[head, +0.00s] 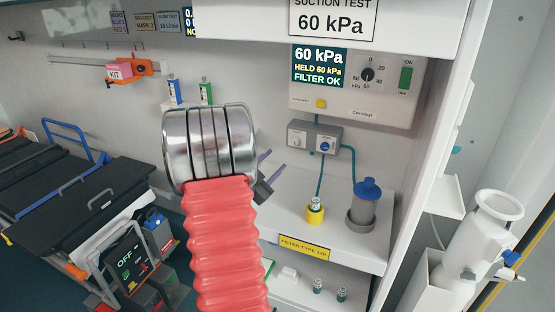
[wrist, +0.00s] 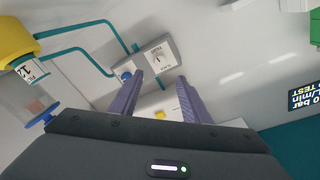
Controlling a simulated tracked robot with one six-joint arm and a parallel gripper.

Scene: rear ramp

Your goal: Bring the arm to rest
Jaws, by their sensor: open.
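My gripper shows in the wrist view (wrist: 158,97) with its two purple fingers spread apart and nothing between them. In the head view my gripper (head: 270,168) is mostly hidden behind my silver wrist and red ribbed arm sleeve; only a bit of the purple fingers shows. The fingers point toward the valve box (head: 314,136) with a blue knob on the cabinet's back wall. That box also shows beyond the fingers in the wrist view (wrist: 146,65). I cannot tell the exact gap, but no contact shows.
A suction panel (head: 352,88) reads 60 kPa, HELD, FILTER OK. On the shelf stand a yellow-based filter (head: 315,212) and a blue-lidded jar (head: 365,200), joined by teal tubes. A stretcher (head: 80,180) is at left. A white canister (head: 480,235) is at right.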

